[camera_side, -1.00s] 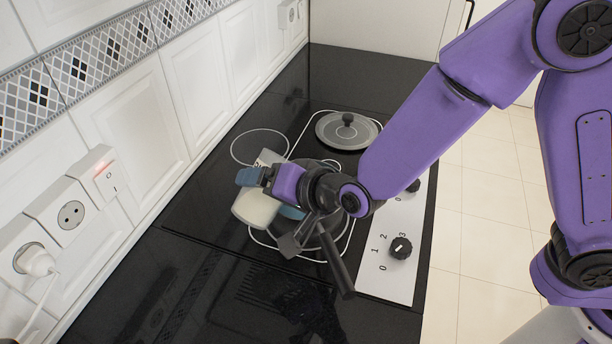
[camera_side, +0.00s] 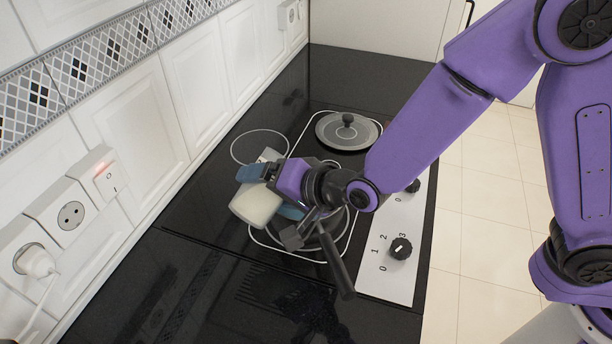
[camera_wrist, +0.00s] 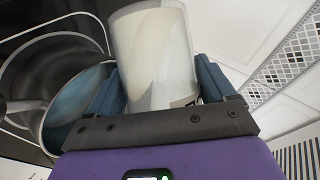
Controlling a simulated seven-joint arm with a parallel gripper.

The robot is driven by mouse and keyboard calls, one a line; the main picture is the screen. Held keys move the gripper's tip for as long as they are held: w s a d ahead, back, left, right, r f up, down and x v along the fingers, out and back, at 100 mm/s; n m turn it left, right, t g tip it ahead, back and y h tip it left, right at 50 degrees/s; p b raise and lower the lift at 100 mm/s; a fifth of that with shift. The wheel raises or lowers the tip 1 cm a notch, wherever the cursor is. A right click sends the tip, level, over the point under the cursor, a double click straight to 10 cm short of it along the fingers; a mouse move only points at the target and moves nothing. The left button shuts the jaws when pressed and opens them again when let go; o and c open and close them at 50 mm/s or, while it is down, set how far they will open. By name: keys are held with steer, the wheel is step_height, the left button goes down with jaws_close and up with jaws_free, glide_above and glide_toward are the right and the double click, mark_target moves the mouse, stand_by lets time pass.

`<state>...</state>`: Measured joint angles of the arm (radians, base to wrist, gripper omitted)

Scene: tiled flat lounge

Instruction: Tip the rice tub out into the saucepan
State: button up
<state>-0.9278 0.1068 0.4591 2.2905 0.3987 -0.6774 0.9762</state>
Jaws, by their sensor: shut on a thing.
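My gripper (camera_side: 268,188) is shut on the pale, whitish rice tub (camera_side: 255,205). The tub leans at an angle beside the saucepan's wall-side edge, above the hob. In the wrist view, the tub (camera_wrist: 152,55) stands out between my two blue fingers (camera_wrist: 160,88). Its mouth and any rice are not clearly visible. The dark saucepan (camera_side: 338,262) sits on the hob with its handle toward the front; my gripper and wrist hide much of it. The wrist view shows round grey cookware at the left (camera_wrist: 30,75), with a blue rounded shape overlapping it that I cannot identify.
A round grey lid with a black knob (camera_side: 335,131) lies on the rear of the hob. Control knobs (camera_side: 401,248) line the hob's right side. White cupboard panels and sockets (camera_side: 70,214) stand along the left. The black counter in front is largely clear.

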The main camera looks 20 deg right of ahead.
steer(key=shift+d+f+m+y, duration=0.2)
steer(key=shift+f+m+y, duration=0.2)
steer(key=shift+m+y, duration=0.4)
stand_by(1.0)
steer(key=shift+w+d+r+m+y, duration=0.2)
steer(key=shift+d+r+m+y, duration=0.05)
steer(key=shift+d, duration=0.15)
steer(key=shift+w+d+r+m+y, duration=0.2)
steer(key=shift+d+m+y, duration=0.05)
steer(key=shift+d, duration=0.15)
stand_by(1.2)
steer(key=shift+w+d+r+m+y, duration=0.1)
steer(key=shift+d+r+m+y, duration=0.25)
steer(key=shift+r+m+y, duration=0.25)
stand_by(1.3)
steer(key=shift+s+a+f+n+h, duration=0.3)
steer(key=shift+a+f+n+h, duration=0.5)
steer(key=shift+f+n+h, duration=0.1)
